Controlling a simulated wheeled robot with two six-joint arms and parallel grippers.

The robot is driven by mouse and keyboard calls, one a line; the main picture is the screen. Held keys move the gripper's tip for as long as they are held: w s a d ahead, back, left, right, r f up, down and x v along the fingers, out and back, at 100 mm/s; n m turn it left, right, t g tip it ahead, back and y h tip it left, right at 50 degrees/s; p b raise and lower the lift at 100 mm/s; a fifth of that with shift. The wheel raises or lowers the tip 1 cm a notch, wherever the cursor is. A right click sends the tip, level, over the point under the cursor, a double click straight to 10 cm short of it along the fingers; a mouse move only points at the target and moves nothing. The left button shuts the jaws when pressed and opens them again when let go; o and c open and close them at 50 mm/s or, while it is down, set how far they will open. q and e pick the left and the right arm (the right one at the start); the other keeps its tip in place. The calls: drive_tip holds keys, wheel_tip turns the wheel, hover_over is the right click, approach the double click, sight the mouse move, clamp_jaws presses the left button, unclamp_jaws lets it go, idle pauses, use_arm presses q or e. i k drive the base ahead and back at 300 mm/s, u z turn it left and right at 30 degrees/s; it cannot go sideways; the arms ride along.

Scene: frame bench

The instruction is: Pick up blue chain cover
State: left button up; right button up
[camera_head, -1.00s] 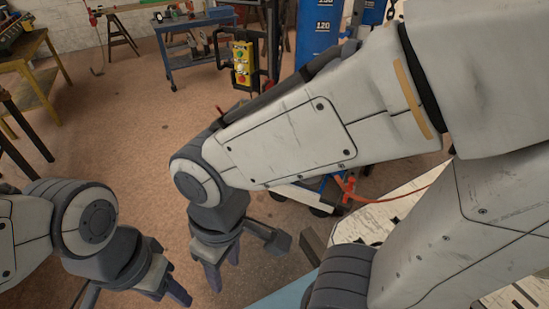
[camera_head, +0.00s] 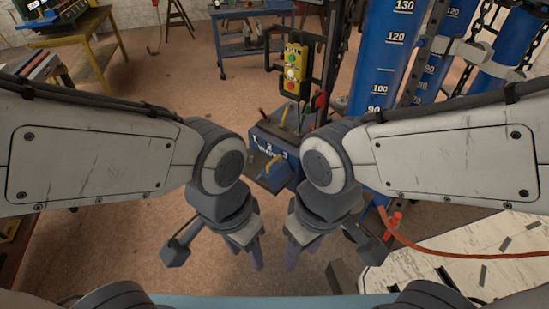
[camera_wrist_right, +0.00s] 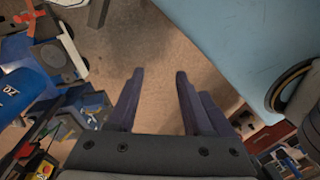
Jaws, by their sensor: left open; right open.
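I cannot pick out a separate blue chain cover with certainty. Tall blue towers with height numbers (camera_head: 391,50) stand at the upper right in the head view, with dark chains (camera_head: 540,45) hanging beside them. My left gripper (camera_head: 252,262) is open and empty, pointing down at the lower middle. My right gripper (camera_head: 297,262) is open and empty just to its right. In the right wrist view its two fingers (camera_wrist_right: 157,74) are apart with only brown floor between them. Neither gripper touches anything.
A blue control unit (camera_head: 268,150) with levers and a yellow button box (camera_head: 295,70) stand beyond my grippers. A pale slotted platform (camera_head: 470,255) with an orange hose (camera_head: 440,253) lies at the right. A blue cart (camera_head: 250,45) and yellow table (camera_head: 65,38) stand behind. Brown floor between is open.

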sight(277, 170)
drive_tip(key=i, duration=0.45)
drive_tip(key=k, duration=0.6)
drive_tip(key=u, duration=0.7)
drive_tip(key=i, duration=2.15)
drive_tip(key=z, duration=0.85)
